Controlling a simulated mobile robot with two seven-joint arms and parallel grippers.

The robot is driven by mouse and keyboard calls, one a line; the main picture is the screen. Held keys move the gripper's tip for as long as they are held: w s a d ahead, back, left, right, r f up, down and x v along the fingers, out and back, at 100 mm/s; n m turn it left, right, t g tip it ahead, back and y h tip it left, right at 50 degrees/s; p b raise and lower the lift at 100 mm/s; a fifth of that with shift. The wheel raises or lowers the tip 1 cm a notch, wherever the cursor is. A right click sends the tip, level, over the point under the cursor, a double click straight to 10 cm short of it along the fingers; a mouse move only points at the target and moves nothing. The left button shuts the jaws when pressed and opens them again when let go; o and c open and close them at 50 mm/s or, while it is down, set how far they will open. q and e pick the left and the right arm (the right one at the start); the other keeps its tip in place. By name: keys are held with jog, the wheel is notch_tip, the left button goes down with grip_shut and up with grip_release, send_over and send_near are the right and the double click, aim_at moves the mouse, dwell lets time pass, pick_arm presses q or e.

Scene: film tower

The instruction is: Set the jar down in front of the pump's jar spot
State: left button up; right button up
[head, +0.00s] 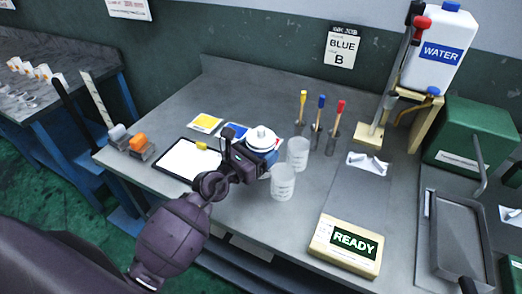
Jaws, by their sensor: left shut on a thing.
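My left gripper (250,158) reaches in over the middle of the grey table and is shut on a jar (261,136) with a round white top. The gripper hides most of the jar's body. I cannot tell whether its base touches the table. The pump (386,100), a tall dark lever with a red part on a pale wooden base, stands to the right at the back, beside the white WATER container (438,45). The jar is left of the pump and apart from it. I cannot make out a marked jar spot. My right gripper is not in view.
Two clear cups (283,184) stand just right of the gripper. Several coloured-handled tools (320,110) stand upright behind them. A READY box (346,246) sits at the front edge. Crumpled white paper (368,163) lies before the pump. A grey strip between paper and box is clear.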

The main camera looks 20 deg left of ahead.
pick_arm(q)
jog(key=shift+r, duration=0.1)
jog(key=o, duration=0.9)
